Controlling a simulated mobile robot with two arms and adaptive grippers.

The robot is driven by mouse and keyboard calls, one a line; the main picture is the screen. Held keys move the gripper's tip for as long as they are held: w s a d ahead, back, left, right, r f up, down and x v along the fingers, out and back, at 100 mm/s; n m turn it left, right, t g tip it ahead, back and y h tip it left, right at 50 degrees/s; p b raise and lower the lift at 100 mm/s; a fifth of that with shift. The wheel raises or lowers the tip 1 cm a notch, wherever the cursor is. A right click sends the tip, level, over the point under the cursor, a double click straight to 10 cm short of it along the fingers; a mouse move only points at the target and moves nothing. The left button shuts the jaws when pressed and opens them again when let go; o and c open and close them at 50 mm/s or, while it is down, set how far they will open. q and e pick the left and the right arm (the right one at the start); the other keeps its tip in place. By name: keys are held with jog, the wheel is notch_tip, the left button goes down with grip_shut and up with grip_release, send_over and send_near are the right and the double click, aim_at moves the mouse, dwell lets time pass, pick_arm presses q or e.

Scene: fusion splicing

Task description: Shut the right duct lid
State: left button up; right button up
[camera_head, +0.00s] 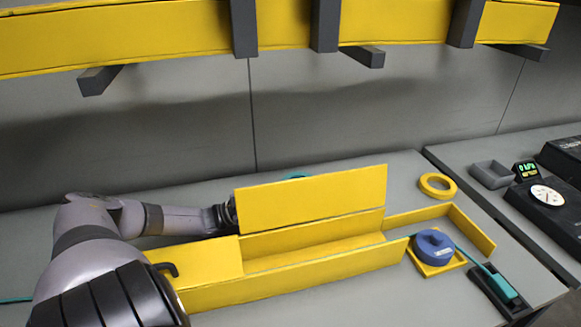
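The yellow duct (335,269) lies along the bench. The left stretch of the duct is covered by a flat yellow lid (200,261). My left gripper (229,214) is at the left end of the raised right lid, on its far side. Its fingers are mostly hidden by the lid, so I cannot tell whether they are open or touching it. My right gripper is not in view.
Right of the duct, a blue spool (434,243) sits in a yellow tray, with a teal cable running to a black holder (500,291). A yellow ring (437,185) lies behind. A grey bin (490,174) and black instruments stand at right. A yellow overhead channel (400,22) crosses above.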

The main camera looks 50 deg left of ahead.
aim_at(313, 183)
pick_arm(q)
jog(key=p+x, duration=0.1)
jog(key=x, duration=0.6)
jog(key=shift+w+d, duration=0.1)
jog(key=shift+d, duration=0.1)
grip_shut()
dwell(0.5)
